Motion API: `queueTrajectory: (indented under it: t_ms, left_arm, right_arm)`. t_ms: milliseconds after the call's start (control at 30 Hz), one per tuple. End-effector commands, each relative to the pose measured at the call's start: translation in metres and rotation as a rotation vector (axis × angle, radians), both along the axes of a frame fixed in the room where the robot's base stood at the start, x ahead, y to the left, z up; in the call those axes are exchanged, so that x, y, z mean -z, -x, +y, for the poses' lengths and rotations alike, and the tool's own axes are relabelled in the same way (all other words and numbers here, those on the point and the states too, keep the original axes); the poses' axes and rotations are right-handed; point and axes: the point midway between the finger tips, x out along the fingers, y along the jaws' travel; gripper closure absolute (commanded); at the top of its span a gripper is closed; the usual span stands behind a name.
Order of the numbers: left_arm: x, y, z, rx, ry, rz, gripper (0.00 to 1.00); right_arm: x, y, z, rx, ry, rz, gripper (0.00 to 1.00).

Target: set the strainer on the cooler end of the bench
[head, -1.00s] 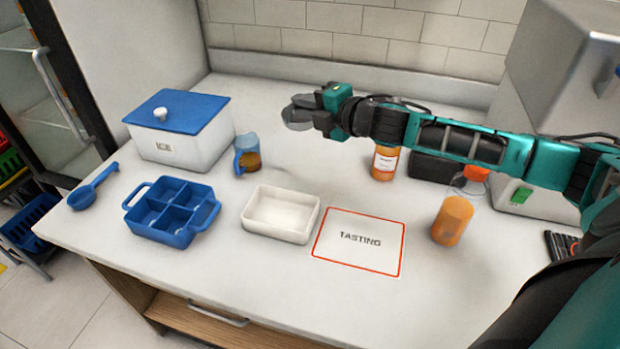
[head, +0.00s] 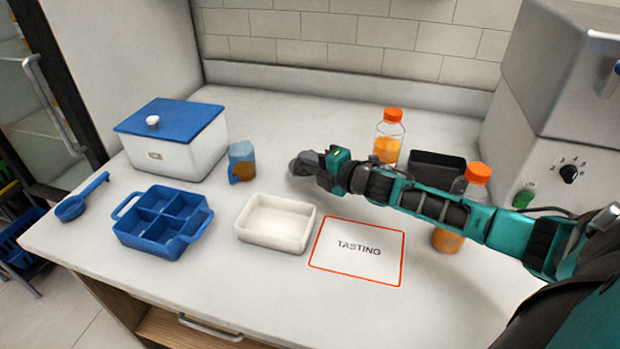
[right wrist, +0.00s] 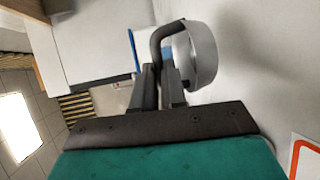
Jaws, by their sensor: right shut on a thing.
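The strainer (head: 303,163) is a grey round bowl with a dark bent handle. My right gripper (head: 322,172) is shut on the handle, left of the clear bottle; the bowl points left. In the right wrist view the bowl (right wrist: 205,52) shows on its side, right of the fingers (right wrist: 160,88). I cannot tell whether it touches the bench. The white cooler (head: 180,155) with a blue lid stands at the left end of the bench (head: 290,115). My left gripper is not in view.
A blue jug (head: 242,161) stands between cooler and strainer. A blue divided caddy (head: 163,222), blue scoop (head: 72,208) and white tray (head: 276,223) lie in front. Orange-capped bottles (head: 388,142) and a steel machine (head: 555,110) stand right. Bench behind the jug is clear.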

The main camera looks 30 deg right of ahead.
Motion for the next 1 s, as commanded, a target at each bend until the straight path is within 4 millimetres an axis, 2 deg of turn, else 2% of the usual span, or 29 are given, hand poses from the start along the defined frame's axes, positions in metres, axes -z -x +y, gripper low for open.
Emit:
queueTrajectory:
  t_ms: [200, 267, 667, 700, 933, 1000]
  left_arm:
    - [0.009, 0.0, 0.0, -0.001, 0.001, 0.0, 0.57]
    - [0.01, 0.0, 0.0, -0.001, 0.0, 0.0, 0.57]
    - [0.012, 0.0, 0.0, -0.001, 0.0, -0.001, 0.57]
    - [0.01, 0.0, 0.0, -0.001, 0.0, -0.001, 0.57]
    - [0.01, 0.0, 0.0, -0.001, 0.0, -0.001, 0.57]
    - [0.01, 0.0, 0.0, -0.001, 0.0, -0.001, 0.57]
  right_arm:
    - [0.034, 0.0, 0.001, 0.002, -0.003, 0.004, 1.0]
    - [0.04, 0.0, 0.001, 0.001, -0.002, 0.003, 1.0]
    - [0.046, 0.0, 0.001, 0.0, 0.0, 0.002, 1.0]
    - [0.044, 0.0, 0.0, 0.0, 0.0, 0.002, 0.85]
    - [0.044, 0.0, 0.001, 0.0, 0.0, 0.002, 0.63]
    - [0.044, 0.0, 0.001, 0.0, 0.0, 0.002, 0.62]
